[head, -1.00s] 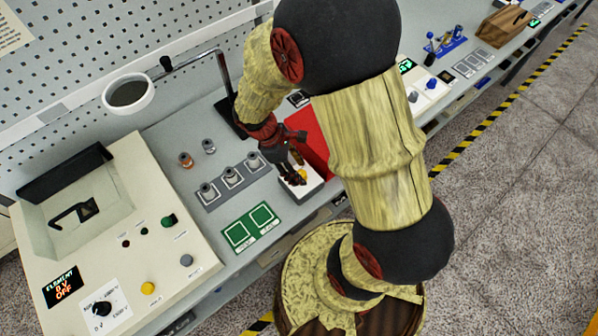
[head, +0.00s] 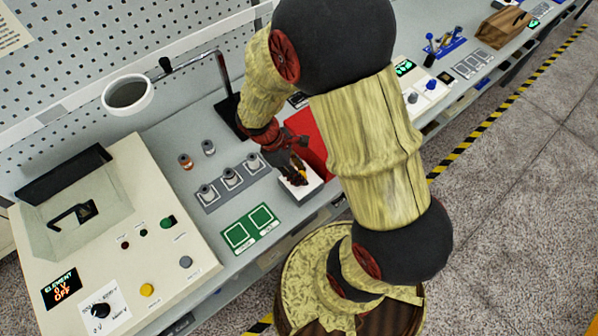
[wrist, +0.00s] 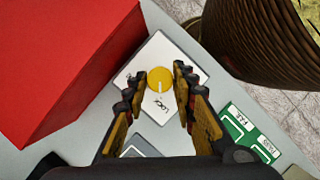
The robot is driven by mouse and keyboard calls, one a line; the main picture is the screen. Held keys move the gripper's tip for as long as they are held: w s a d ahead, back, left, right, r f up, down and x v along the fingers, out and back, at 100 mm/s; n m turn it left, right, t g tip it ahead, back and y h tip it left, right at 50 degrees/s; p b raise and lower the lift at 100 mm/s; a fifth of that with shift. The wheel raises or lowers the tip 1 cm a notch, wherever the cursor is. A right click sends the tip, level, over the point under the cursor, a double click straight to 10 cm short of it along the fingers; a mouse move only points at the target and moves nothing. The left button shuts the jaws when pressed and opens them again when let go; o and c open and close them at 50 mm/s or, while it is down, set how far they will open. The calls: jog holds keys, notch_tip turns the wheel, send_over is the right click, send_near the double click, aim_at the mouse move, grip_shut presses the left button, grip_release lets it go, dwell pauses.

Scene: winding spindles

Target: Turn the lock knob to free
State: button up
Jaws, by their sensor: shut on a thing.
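The lock knob (wrist: 160,79) is a round yellow knob on a white plate (wrist: 146,62) in the wrist view. Its pale mark points down toward the word LOCK. A second label at the plate's right is too small to read. My gripper (wrist: 159,88) has one finger on each side of the knob and is shut on it, though contact is hard to see. In the head view my gripper (head: 297,174) is over the white lock box (head: 304,193), and its fingers mostly hide the knob.
A red block (head: 314,138) stands close beside the lock box. Green marked pads (head: 250,228) and a row of grey spindle holders (head: 230,180) lie to the left. A beige control panel (head: 130,225) stands further left. A lamp-like cup (head: 128,92) hangs behind.

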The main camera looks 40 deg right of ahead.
jog(key=c, duration=0.3)
jog(key=m+y+p, duration=0.1)
jog(key=m+p, duration=0.1)
jog(key=m, duration=0.1)
jog(key=shift+d+r+m+g, duration=0.1)
jog(key=shift+r+m+g, duration=0.05)
jog(key=shift+m+g, duration=0.25)
jog(key=m+y+p, duration=0.1)
jog(key=m, duration=0.1)
jog(key=m+y+p, duration=0.1)
jog(key=m, duration=0.1)
jog(key=shift+w+d+m+g, duration=0.15)
jog(key=shift+m+g, duration=0.15)
jog(key=m+y+p, duration=0.2)
jog(key=m, duration=0.3)
jog(key=shift+d, duration=0.1)
jog(key=shift+d+m+t+y+p, duration=0.1)
jog(key=shift+m+t+y+p, duration=0.25)
jog(key=shift+m, duration=0.75)
jog(key=shift+m+t+y+p, duration=0.25)
jog(key=shift+m+y, duration=0.1)
jog(key=shift+m, duration=0.75)
jog(key=o, duration=1.1)
jog(key=shift+o, duration=0.2)
